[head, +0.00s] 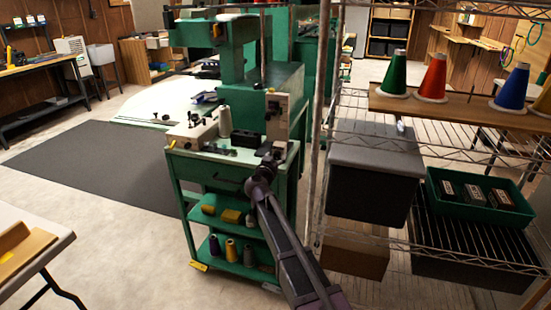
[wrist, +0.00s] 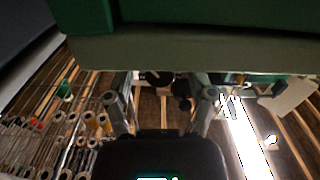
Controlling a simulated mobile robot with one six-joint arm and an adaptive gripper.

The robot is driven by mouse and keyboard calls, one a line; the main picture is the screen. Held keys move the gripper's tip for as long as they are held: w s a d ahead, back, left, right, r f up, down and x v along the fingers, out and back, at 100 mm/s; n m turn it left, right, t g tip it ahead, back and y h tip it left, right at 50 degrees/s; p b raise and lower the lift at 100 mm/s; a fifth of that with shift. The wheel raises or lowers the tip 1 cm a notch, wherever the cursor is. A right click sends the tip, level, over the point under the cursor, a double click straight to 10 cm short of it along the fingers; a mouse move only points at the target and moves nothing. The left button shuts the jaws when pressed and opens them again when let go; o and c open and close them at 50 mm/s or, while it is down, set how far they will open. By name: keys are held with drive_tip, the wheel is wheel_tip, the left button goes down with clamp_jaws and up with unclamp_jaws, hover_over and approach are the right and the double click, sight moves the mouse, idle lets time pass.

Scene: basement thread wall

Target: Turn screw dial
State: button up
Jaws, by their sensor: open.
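A beige upright box (head: 277,116) with a small dark knob-like part on its face stands at the right end of the green cart's top. I cannot tell for certain that this part is the screw dial. My gripper (head: 268,157) is at the cart's right front edge, just below this box; it looks dark and small there. In the wrist view my gripper (wrist: 162,98) has its two fingers spread apart with nothing clearly held. Dark rounded parts (wrist: 183,103) show between the fingers; whether they touch is unclear.
The green cart (head: 180,190) carries a white thread cone (head: 225,121) and small parts, with spools on lower shelves. A wire rack (head: 450,245) with coloured cones and a grey-lidded bin (head: 375,158) stands close on the right. Floor at left is open, with a dark mat (head: 95,165).

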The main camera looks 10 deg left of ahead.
clamp_jaws()
drive_tip(key=shift+n, duration=0.4)
drive_tip(key=n, duration=1.1)
idle(0.4)
drive_tip(key=shift+n, duration=0.3)
